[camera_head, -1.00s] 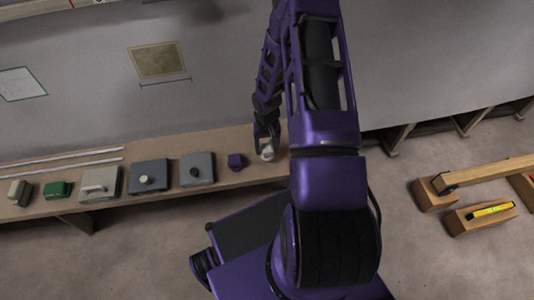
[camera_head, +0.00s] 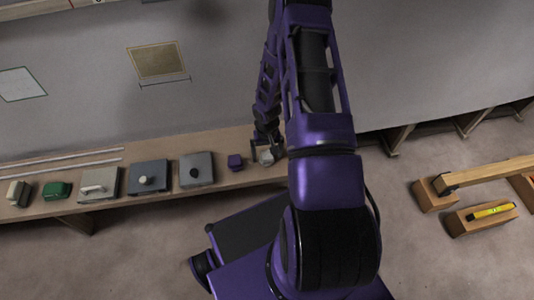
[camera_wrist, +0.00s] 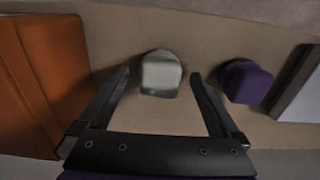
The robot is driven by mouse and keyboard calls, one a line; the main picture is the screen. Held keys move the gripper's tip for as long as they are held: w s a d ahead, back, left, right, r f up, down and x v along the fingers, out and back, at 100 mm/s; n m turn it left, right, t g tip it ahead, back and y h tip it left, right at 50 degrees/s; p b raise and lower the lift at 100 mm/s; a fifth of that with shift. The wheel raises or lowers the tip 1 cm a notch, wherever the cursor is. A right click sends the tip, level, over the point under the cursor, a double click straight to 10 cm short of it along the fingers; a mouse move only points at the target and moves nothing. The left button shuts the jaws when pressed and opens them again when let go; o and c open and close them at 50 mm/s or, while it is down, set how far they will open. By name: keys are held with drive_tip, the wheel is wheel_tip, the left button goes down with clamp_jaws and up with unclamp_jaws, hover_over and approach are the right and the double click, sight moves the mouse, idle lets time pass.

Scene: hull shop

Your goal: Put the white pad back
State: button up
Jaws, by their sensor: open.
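The white pad (camera_head: 266,157) stands on the wooden bench, to the right of a purple pad (camera_head: 236,161). In the wrist view the white pad (camera_wrist: 161,74) is a small pale block with a rounded back, and the purple pad (camera_wrist: 246,82) is to its right. My gripper (camera_wrist: 160,82) is open, its two fingers spread on either side of the white pad with clear gaps. In the head view my gripper (camera_head: 267,144) is right at the pad, partly covered by my arm. I cannot tell how high the fingertips are above the bench.
An orange block-like thing (camera_wrist: 38,80) lies close beside my left finger in the wrist view. Along the bench (camera_head: 222,188) stand grey plates with knobs (camera_head: 197,169) (camera_head: 149,177), a pale plate with a handle (camera_head: 98,186) and a green block (camera_head: 57,190).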

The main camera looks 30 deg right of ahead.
sight(267, 154)
drive_tip(key=shift+r, duration=0.1)
wheel_tip(267, 154, up, 12)
drive_tip(key=p, duration=0.1)
idle(0.4)
